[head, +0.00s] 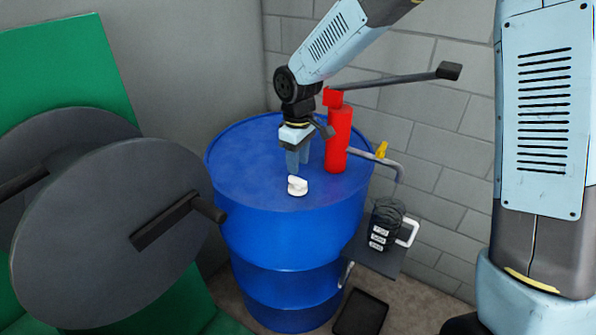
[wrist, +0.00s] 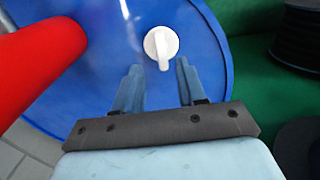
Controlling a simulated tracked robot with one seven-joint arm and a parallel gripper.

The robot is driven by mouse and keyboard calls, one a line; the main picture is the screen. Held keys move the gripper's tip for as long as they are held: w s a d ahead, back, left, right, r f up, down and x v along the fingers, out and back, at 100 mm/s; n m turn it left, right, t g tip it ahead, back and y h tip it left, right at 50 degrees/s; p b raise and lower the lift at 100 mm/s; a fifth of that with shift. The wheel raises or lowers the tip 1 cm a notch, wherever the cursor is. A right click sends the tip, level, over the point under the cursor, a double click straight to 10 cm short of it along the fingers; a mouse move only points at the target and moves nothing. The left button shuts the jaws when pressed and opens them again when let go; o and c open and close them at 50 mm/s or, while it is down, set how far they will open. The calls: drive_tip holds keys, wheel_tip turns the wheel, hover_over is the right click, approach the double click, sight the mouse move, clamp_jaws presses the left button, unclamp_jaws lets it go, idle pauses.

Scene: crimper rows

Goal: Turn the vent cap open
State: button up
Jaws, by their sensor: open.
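The white vent cap (head: 297,186) sits on the top of the blue drum (head: 245,165), near its front edge. In the wrist view the cap (wrist: 161,44) is a round white disc with a raised grip bar pointing down the picture. My gripper (head: 298,163) is above the drum top, just behind the cap in the head view. In the wrist view its two blue fingers (wrist: 158,82) are apart with nothing between them, and the cap lies a little beyond the tips. The gap between fingertips and cap height cannot be judged exactly.
A red hand pump (head: 338,140) with a long dark lever (head: 400,80) stands on the drum beside my gripper. Its spout has a yellow valve (head: 381,150). Large grey reels (head: 110,225) stand at the left.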

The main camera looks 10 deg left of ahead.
sight(298, 178)
wheel_tip(298, 178, up, 8)
drive_tip(key=shift+r, duration=0.25)
drive_tip(key=shift+w, duration=0.1)
drive_tip(key=s+d+r+m+t, duration=0.1)
drive_tip(key=s+d+r+m, duration=0.1)
drive_tip(key=d+r, duration=0.35)
drive_tip(key=s+d+r+m+t, duration=0.1)
drive_tip(key=d+r+m, duration=0.1)
drive_tip(key=d, duration=0.6)
drive_tip(key=s+d+r+m+t, duration=0.1)
drive_tip(key=s+d+r+m, duration=0.15)
drive_tip(key=d, duration=0.45)
drive_tip(key=s+d+r+m+t, duration=0.2)
drive_tip(key=s+d+m, duration=0.5)
drive_tip(key=s+d, duration=0.6)
drive_tip(key=shift+s+d+r+t, duration=0.3)
drive_tip(key=shift+s+d, duration=0.1)
drive_tip(key=shift+d, duration=0.4)
